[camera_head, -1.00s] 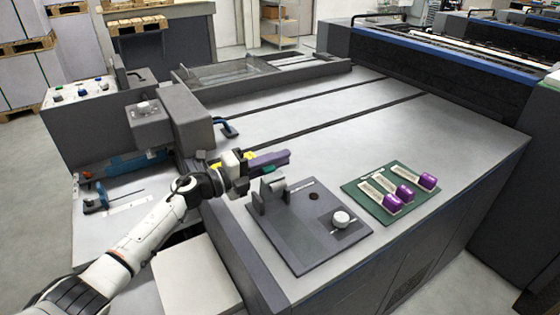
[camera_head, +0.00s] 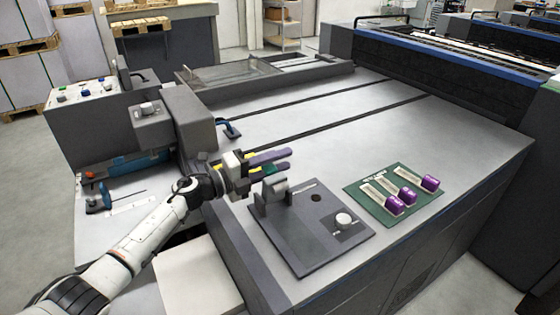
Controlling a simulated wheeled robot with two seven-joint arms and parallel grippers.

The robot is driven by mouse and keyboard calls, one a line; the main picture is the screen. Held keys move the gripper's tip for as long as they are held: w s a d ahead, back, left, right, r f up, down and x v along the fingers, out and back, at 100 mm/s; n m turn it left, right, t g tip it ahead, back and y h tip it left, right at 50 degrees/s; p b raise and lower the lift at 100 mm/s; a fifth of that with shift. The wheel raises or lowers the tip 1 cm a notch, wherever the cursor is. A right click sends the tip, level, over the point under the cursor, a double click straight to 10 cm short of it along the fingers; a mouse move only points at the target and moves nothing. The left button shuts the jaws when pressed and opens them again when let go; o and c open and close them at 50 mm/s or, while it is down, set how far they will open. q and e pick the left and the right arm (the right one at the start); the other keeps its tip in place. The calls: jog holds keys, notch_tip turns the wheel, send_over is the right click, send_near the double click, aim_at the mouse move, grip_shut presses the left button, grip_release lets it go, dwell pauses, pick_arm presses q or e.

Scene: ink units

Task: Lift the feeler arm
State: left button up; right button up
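My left gripper (camera_head: 288,160) reaches in from the left over the near-left part of the machine top. Its two purple-grey fingers stand apart, with no object visible between them. Just below and in front of the fingers, a dark grey base plate (camera_head: 295,240) carries an upright bracket with a grey rounded block (camera_head: 275,187). This may be the feeler arm, but I cannot tell for sure. Its back is partly hidden by the gripper. The plate also has a round dark hole (camera_head: 316,198) and a pale knob (camera_head: 343,219). My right gripper is not in view.
A green board (camera_head: 365,200) with pale strips and several purple blocks (camera_head: 406,195) lies right of the plate. A blue-handled lever (camera_head: 229,129) sits behind the gripper. A grey housing (camera_head: 188,118) stands to its left. The wide machine top (camera_head: 400,135) beyond is clear.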

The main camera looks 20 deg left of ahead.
pick_arm(q)
jog(key=v, duration=1)
